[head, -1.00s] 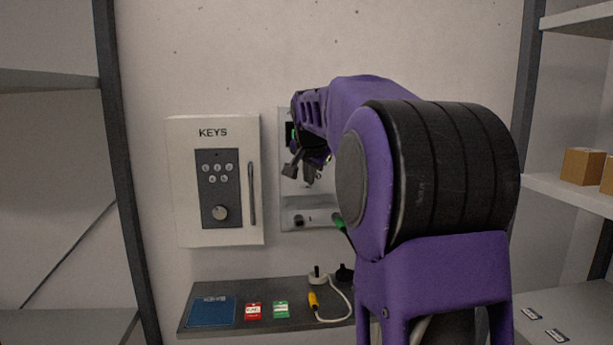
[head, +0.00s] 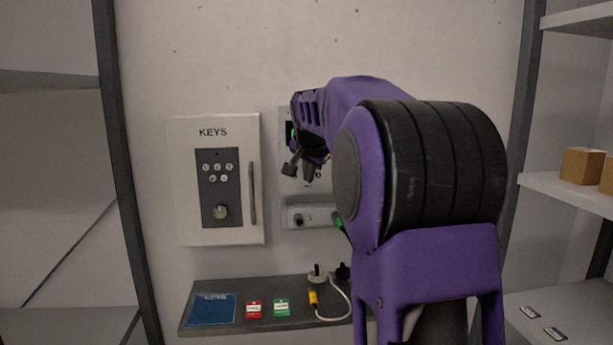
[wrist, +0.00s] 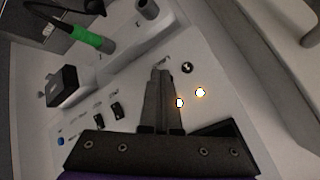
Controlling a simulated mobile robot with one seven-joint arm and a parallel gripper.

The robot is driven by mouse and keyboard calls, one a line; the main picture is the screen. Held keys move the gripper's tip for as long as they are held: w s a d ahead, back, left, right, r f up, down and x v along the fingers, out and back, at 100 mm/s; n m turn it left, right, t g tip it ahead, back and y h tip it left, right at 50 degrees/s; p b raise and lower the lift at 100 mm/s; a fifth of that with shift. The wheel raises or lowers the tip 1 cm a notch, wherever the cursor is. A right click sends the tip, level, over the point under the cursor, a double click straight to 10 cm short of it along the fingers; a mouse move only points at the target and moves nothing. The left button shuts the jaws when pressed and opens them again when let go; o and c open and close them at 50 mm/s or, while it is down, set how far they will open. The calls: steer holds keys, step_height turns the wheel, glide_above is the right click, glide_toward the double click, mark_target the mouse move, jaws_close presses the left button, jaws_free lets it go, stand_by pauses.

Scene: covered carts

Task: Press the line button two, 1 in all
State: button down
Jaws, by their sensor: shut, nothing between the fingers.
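The pale wall panel (head: 291,218) is partly hidden behind my arm in the head view. In the wrist view its face (wrist: 226,128) fills the middle. My gripper (wrist: 160,70) is shut and empty, its fingers pointing at the panel; whether the tips touch it I cannot tell. Two small glowing buttons, one (wrist: 200,92) farther right and one (wrist: 180,103) beside the fingers, are lit. I cannot read any label, so which is line button two is unclear. In the head view my gripper (head: 301,169) is in front of the panel.
A green-handled plug (wrist: 92,40), a black box (wrist: 66,88) and dark switches (wrist: 100,122) are on the panel's left. A key cabinet (head: 183,222) hangs left of it. A shelf (head: 262,318) below holds cards, a blue book and a cable.

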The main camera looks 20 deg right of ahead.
stand_by(0.3)
steer(key=shift+s+a+b, duration=0.2)
steer(key=shift+s+b, duration=0.35)
steer(key=shift+s, duration=0.15)
steer(key=shift+s+a+b, duration=0.25)
steer(key=shift+s+b, duration=0.25)
steer(key=shift+s, duration=0.3)
steer(key=shift+s+a+b, duration=0.2)
steer(key=shift+s+b, duration=0.3)
steer(key=shift+s, duration=0.35)
steer(key=shift+s+a+b, duration=0.25)
steer(key=shift+s+b, duration=0.25)
steer(key=shift+s, duration=0.3)
